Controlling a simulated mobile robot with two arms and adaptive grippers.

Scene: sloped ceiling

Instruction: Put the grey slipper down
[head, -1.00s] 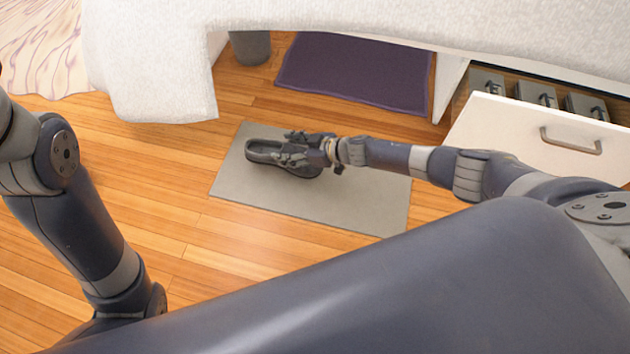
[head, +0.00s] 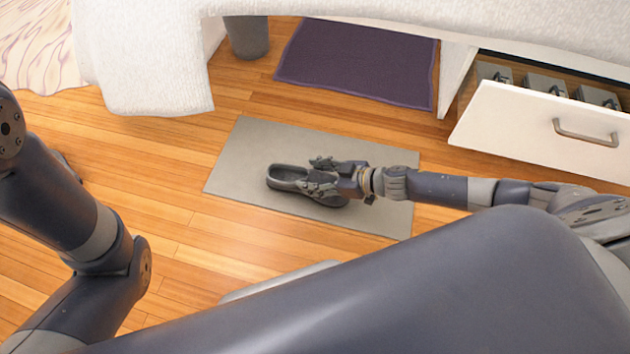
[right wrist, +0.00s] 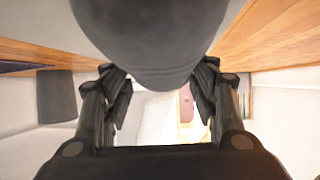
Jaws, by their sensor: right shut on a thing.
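The grey slipper (head: 288,177) is over the grey mat (head: 240,150) on the floor, its open heel pointing left. I cannot tell whether its sole touches the mat. My right gripper (head: 322,176) is shut on the slipper from the right, with its fingers on either side. In the right wrist view the slipper (right wrist: 150,45) fills the top middle between the two fingers (right wrist: 160,85). My left arm crosses the left of the head view, and its gripper does not show.
An open white drawer (head: 500,125) with several grey boxes (head: 545,84) stands at the right. A purple mat (head: 360,62) and a grey bin (head: 247,36) lie beyond. A white cloth (head: 150,60) hangs at the back left. Wood floor left of the mat is clear.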

